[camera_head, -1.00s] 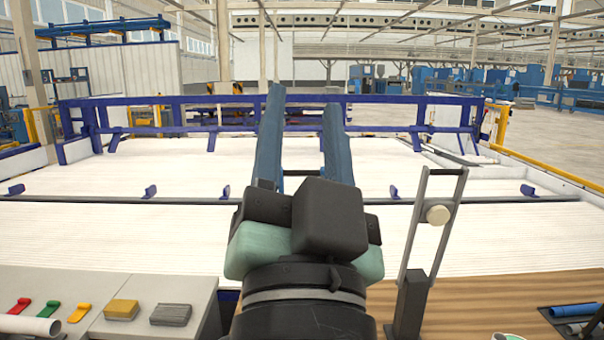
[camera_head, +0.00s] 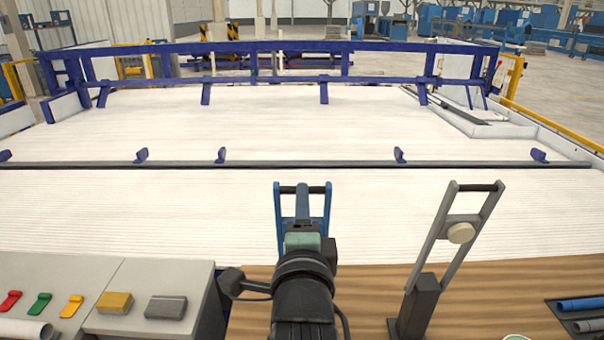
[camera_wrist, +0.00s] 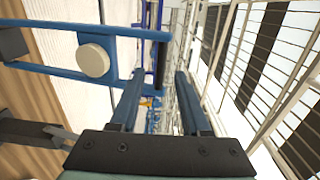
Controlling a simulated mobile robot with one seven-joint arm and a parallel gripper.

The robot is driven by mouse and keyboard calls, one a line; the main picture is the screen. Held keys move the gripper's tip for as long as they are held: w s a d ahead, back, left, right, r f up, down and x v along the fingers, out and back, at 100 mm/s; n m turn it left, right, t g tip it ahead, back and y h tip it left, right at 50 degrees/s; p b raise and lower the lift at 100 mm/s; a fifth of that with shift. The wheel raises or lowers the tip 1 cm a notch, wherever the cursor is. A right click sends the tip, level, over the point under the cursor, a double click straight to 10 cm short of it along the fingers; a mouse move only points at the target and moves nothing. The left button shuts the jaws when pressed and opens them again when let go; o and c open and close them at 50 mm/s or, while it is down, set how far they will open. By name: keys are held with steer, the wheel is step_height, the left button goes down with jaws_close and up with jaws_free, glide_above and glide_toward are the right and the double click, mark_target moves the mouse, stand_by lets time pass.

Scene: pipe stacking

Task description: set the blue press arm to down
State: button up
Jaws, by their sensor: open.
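The blue press arm (camera_head: 279,212) stands raised in the head view, two blue rails with a dark crossbar at the top. My gripper (camera_head: 303,212) is right in front of it and hides its lower part. In the wrist view the press arm (camera_wrist: 70,28) comes in from the left, with a pale round disc (camera_wrist: 93,60) between its rails. Its dark crossbar (camera_wrist: 162,62) shows between the two blue fingers of my gripper (camera_wrist: 160,74). The fingers are apart. I cannot tell whether they reach around the bar or stop short of it.
A similar grey press arm (camera_head: 437,238) stands raised at the right on the wooden bench (camera_head: 365,285). A panel with coloured levers and a yellow (camera_head: 114,303) and a grey block (camera_head: 166,307) is at the left. A blue pipe (camera_head: 581,304) lies at the far right.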

steer(key=w+p, duration=0.2)
steer(key=w, duration=0.6)
steer(key=shift+w, duration=0.3)
jaws_close()
steer(key=shift+f, duration=0.1)
stand_by(1.1)
